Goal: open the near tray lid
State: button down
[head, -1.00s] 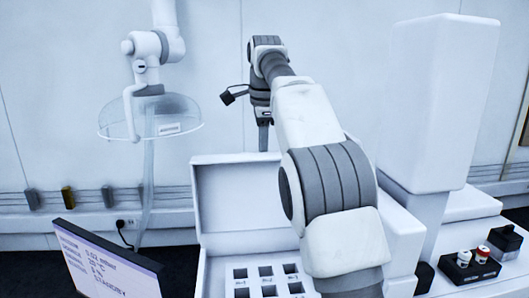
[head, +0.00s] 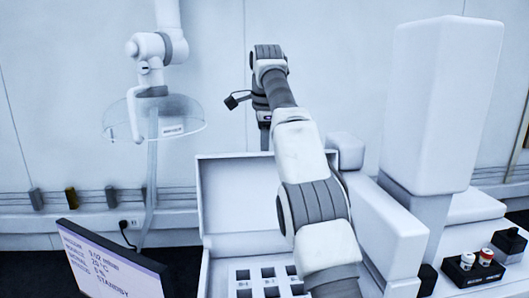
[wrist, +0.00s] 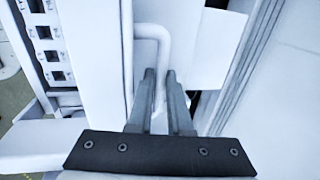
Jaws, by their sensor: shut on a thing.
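The near tray is a white box (head: 222,264) with dark square slots, low in the middle of the head view. Its white lid (head: 235,190) stands raised at the back of the box. My gripper (head: 265,138) is above the lid's top edge, with its fingers partly lost against the lid and wall. In the wrist view my gripper (wrist: 160,80) has its two grey fingers close together on a bent white handle (wrist: 164,40). The lid panel (wrist: 100,60) runs beside the handle there. The slotted tray (wrist: 48,45) shows at the left. My arm hides the box's right part.
A tilted monitor (head: 108,262) stands left of the box. A clear round shield (head: 160,118) hangs at the upper left. A tall white column (head: 440,110) stands at the right. A black holder (head: 470,272) with small capped vials is at the lower right.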

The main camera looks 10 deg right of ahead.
jog(key=shift+r, duration=0.2)
jog(key=c, duration=0.8)
grip_release()
jog(key=shift+w+f, duration=0.15)
jog(key=shift+c, duration=0.2)
